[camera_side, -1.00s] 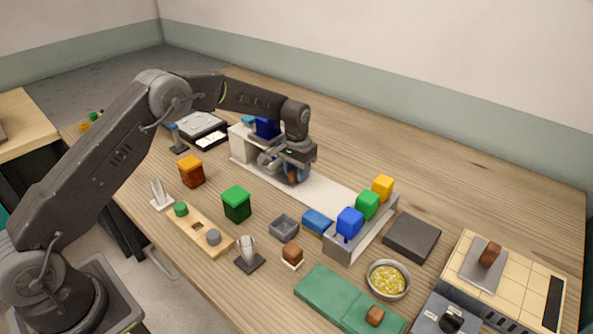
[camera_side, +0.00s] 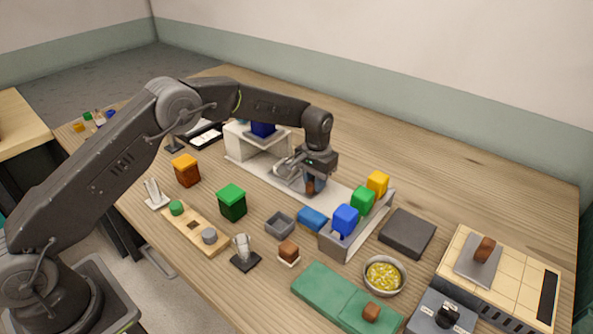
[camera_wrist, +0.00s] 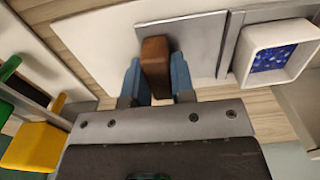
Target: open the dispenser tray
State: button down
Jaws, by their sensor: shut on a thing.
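The dispenser is a white housing (camera_side: 240,141) with a dark blue block-like top (camera_side: 263,129), standing at the back of the table in the side view. My gripper (camera_side: 312,184) is to its right, low over a long pale base strip. In the wrist view my gripper (camera_wrist: 157,80) has its blue fingers shut on a brown handle (camera_wrist: 155,55), one on each side. The handle stands on a flat grey tray plate (camera_wrist: 200,38). A white square-rimmed opening (camera_wrist: 245,62) with blue speckled contents shows to the right of the plate. The fingers partly hide the handle in the side view.
A grey rack (camera_side: 341,252) with blue, green and yellow blocks stands at the strip's right end. Bare table lies behind the strip.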

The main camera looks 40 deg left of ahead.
aim_at(336, 201)
jog(key=d, duration=0.6)
jog(key=shift+d, duration=0.35)
jog(key=c, duration=1)
grip_release()
jog(key=shift+o, duration=0.2)
notch_tip(336, 201, up, 14)
